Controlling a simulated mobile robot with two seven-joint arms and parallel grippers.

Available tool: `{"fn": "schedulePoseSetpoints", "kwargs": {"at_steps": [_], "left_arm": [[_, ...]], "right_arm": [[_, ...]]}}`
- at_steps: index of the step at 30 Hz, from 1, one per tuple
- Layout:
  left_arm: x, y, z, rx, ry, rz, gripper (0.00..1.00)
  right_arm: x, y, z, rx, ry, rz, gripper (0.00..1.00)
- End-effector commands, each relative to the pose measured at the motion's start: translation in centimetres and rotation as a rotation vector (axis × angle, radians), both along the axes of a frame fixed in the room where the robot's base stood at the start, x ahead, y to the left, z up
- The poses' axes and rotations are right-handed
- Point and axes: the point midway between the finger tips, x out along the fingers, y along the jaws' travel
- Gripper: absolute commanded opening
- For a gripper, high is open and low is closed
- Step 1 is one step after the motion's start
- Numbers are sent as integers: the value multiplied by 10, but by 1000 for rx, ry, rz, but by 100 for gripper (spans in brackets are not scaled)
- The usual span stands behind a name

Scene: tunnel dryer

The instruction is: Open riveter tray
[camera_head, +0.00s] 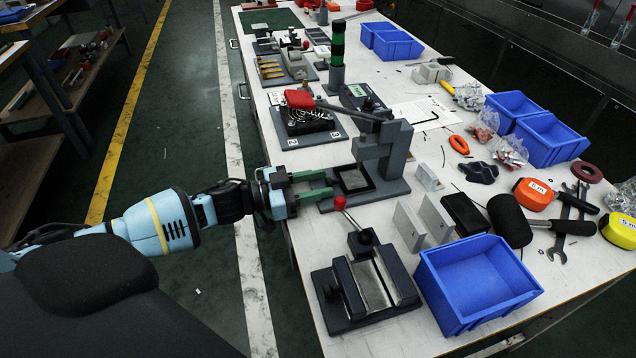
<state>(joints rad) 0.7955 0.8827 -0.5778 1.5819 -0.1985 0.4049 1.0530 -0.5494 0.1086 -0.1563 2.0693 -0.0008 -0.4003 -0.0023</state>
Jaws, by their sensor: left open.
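The grey riveter (388,148) stands on the bench with a long dark lever reaching up to the left. At its base is the riveter tray (353,181), a small dark square frame with a lighter plate. My left gripper (328,184) comes in from the left with two green fingers spread apart. The fingers are at the tray's left side, over the base edge, with nothing seen between them. I cannot tell whether they touch the tray. My right gripper is not in view.
A vise-like fixture (366,286) with a red-knobbed handle stands in front of the riveter. A blue bin (478,280) is to its right. Grey angle plates (411,227) stand to the right.

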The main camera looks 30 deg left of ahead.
Motion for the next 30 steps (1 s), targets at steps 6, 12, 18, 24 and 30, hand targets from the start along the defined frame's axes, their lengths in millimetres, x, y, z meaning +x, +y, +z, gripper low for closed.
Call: {"fn": "schedulePoseSetpoints", "kwargs": {"at_steps": [6, 12, 18, 24, 30], "left_arm": [[3, -3, 0, 1, 1, -1, 42], [3, -3, 0, 0, 0, -1, 35], [3, -3, 0, 0, 0, -1, 9], [3, -3, 0, 0, 0, -1, 0], [-3, 2, 1, 1, 2, 0, 0]], "right_arm": [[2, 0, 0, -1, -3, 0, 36], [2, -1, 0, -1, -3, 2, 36], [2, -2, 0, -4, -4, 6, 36], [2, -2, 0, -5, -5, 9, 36], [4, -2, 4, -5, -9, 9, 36]]}}
